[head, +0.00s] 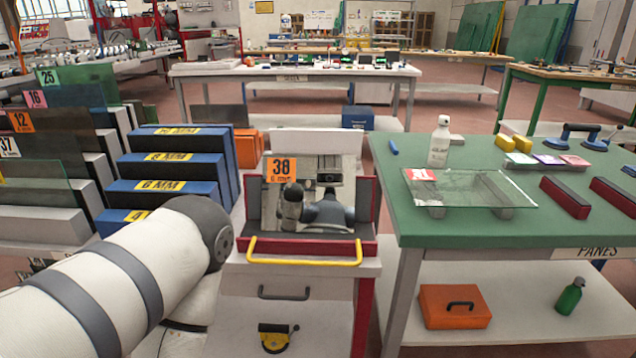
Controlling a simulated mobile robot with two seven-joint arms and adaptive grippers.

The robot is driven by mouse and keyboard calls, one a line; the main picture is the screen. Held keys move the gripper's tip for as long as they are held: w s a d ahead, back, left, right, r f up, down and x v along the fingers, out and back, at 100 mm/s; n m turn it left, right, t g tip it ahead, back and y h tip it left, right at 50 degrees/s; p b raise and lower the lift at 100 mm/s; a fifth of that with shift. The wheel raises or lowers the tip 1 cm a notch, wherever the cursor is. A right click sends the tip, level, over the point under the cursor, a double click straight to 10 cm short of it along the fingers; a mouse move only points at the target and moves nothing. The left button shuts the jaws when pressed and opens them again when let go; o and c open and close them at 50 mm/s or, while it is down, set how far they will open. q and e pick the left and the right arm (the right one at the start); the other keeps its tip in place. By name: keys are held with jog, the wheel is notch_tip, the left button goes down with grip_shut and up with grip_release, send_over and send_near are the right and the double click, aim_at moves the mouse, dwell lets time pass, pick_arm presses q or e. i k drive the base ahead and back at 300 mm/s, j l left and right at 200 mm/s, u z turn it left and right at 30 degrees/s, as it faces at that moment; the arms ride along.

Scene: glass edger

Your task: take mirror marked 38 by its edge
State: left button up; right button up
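The mirror (342,178) stands upright in a red and grey slot box on a small cart in the middle of the head view. An orange label reading 38 (282,169) is at its upper left corner. Its surface reflects pale and dark shapes, apparently parts of my own body. Its top and right edges show; its lower edge sits behind the box's red front. My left arm comes in from the lower left, its dark joint left of the cart. Neither of my grippers can be seen directly.
A yellow handle (304,262) runs across the cart front below the mirror. Racks of numbered panes and blue boxes (178,171) stand at left. A green table (440,228) at right carries a glass pane (470,187), a bottle (439,142) and dark red blocks (565,197).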

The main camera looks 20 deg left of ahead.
aim_at(301, 192)
jog(key=i+j+z, duration=0.15)
jog(key=j+z, duration=0.2)
jog(key=j, duration=0.35)
jog(key=j+z, duration=0.35)
jog(key=j, duration=0.35)
